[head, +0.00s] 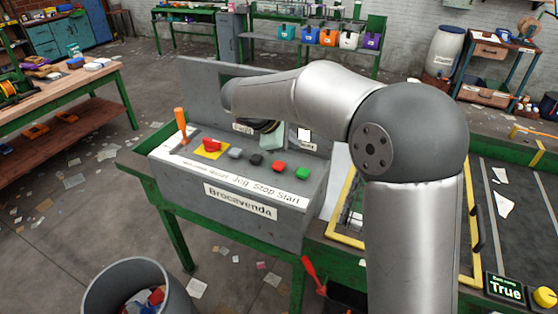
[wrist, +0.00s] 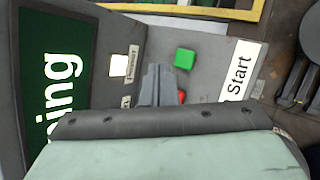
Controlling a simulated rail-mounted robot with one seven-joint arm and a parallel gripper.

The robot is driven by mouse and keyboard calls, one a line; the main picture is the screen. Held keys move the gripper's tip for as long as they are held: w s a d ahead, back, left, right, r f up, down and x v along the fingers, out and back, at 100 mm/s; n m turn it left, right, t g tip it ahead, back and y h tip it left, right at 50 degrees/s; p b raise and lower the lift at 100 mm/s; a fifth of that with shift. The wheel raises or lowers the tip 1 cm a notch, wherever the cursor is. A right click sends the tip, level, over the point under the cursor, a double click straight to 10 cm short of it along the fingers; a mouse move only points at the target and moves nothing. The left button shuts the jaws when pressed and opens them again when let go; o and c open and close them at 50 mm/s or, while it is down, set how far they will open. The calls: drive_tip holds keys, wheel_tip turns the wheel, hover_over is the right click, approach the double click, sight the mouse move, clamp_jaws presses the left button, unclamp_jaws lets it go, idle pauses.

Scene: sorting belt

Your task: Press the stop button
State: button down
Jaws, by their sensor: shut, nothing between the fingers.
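The red stop button (head: 278,167) sits on the sloped top of the grey console (head: 240,192), above the printed word Stop. To its right is the green start button (head: 302,173). In the wrist view, my gripper (wrist: 157,75) is shut and empty, its fingers pointing toward the panel beside the red button (wrist: 182,97), which is partly hidden by the gripper. The green button (wrist: 185,58) shows fully there. In the head view my gripper's body is behind and above the button row; its fingertips cannot be made out. I see no clear contact with any button.
A black button (head: 255,160), a grey-blue button (head: 235,153), a red button on a yellow plate (head: 210,146) and an orange-handled lever (head: 181,122) share the panel. A display screen (wrist: 58,70) stands at the panel's back. A yellow-framed section (head: 343,222) lies right of the console.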

drive_tip(key=n+t, duration=0.1)
drive_tip(key=n, duration=0.1)
hover_over(275, 166)
drive_tip(key=shift+w+r, duration=0.15)
drive_tip(key=shift+r, duration=0.3)
drive_tip(key=shift+f, duration=0.15)
wheel_tip(275, 166, down, 8)
drive_tip(key=b, duration=0.6)
drive_tip(key=shift+f, duration=0.25)
drive_tip(key=shift+f+b, duration=0.15)
drive_tip(key=shift+b, duration=0.2)
idle(1.0)
drive_tip(key=shift+f, duration=0.3)
drive_tip(key=shift+f+b, duration=0.45)
drive_tip(key=shift+f, duration=0.1)
idle(0.8)
drive_tip(key=shift+r+p, duration=0.7)
drive_tip(key=shift+r, duration=0.3)
